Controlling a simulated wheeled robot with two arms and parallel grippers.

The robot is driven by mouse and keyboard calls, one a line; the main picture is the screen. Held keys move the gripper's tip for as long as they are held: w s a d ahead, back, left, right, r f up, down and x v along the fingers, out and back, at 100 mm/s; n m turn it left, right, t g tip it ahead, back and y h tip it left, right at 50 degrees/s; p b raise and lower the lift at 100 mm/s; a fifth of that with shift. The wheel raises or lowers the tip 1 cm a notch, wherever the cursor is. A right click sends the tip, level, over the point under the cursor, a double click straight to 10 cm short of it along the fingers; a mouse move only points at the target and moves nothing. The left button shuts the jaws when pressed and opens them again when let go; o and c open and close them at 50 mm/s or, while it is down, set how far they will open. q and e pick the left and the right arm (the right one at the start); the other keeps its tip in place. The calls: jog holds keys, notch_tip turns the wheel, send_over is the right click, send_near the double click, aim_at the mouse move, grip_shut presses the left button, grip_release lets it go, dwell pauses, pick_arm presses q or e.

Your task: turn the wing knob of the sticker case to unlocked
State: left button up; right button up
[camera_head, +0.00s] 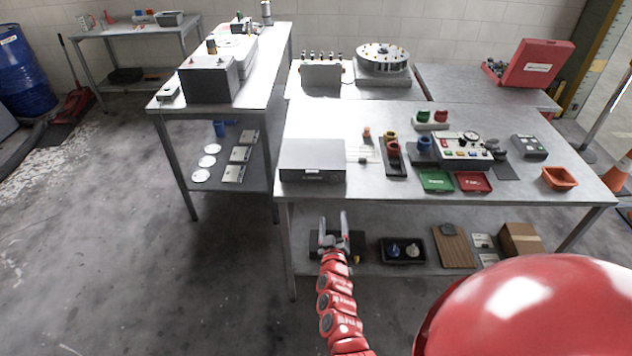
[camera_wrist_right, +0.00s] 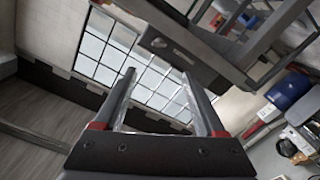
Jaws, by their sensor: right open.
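A grey, low, closed box (camera_head: 312,160) with a small label on its front stands at the front left of the near table; it may be the sticker case, but I cannot tell for sure. No wing knob can be made out on it. My right gripper (camera_head: 335,222) is open and empty, in front of the table's front edge and apart from the box. In the right wrist view my open fingers (camera_wrist_right: 158,76) have nothing between them; a grey slab-like part (camera_wrist_right: 205,55) with a small fitting (camera_wrist_right: 158,43) shows beyond them. My left gripper is not in view.
The near table (camera_head: 390,193) also bears a green tray (camera_head: 437,182), a red tray (camera_head: 474,182), an orange bin (camera_head: 559,178) and a control box (camera_head: 463,147). Its lower shelf holds a black tray (camera_head: 403,251) and a cardboard box (camera_head: 521,239). The floor (camera_head: 150,260) to the left is clear.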

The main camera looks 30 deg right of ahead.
jog(key=b, duration=0.1)
send_near(333, 183)
jog(key=w, duration=0.1)
jog(key=b+x, duration=0.1)
jog(key=x, duration=0.1)
jog(key=b+x, duration=0.3)
jog(key=x, duration=0.2)
jog(key=shift+s+d+f+b, duration=0.15)
jog(key=shift+d+f+b, duration=0.1)
jog(key=shift+d+b, duration=0.1)
jog(key=shift+w+d+r+b, duration=0.2)
jog(key=shift+w+d+b, duration=0.1)
jog(key=shift+w+b, duration=0.35)
grip_shut()
